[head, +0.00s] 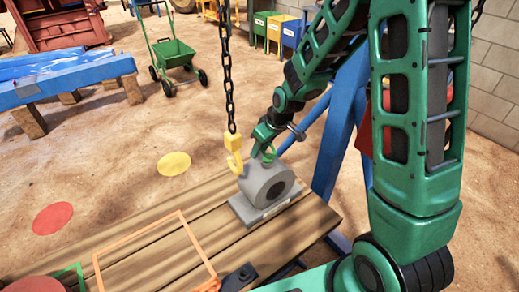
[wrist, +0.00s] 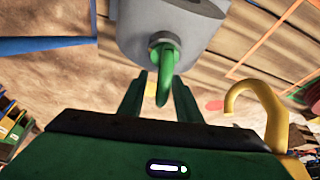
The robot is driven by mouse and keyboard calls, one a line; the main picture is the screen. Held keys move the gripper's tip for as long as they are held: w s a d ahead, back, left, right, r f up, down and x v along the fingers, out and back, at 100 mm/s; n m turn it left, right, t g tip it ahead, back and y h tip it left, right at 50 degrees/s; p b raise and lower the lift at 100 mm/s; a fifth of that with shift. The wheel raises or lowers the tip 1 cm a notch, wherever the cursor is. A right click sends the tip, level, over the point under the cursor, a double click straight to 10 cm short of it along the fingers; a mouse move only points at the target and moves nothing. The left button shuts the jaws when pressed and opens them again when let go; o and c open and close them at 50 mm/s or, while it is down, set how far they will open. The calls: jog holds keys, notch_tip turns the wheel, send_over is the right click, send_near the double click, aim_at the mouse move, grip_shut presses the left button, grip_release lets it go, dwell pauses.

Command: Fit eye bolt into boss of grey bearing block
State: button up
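The green eye bolt (wrist: 164,75) stands at the boss (wrist: 162,40) of the grey bearing block (wrist: 185,20), its ring seen nearly edge-on in the wrist view. Its collar appears to meet the boss; thread depth is hidden. In the head view the eye bolt (head: 268,153) sits on top of the bearing block (head: 268,188), which rests on the wooden table. My gripper (wrist: 158,90) is open, with its green fingers on either side of the ring and visible gaps to it. In the head view my gripper (head: 267,140) is just above and behind the block.
A yellow hook (head: 235,155) hangs on a black chain (head: 228,75) close left of the block; the hook also shows in the wrist view (wrist: 268,105). An orange frame outline (head: 155,235) lies on the wooden table (head: 210,215). A blue post (head: 338,130) stands behind right.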

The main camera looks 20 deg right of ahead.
jog(key=v, duration=1)
jog(key=shift+r, duration=0.15)
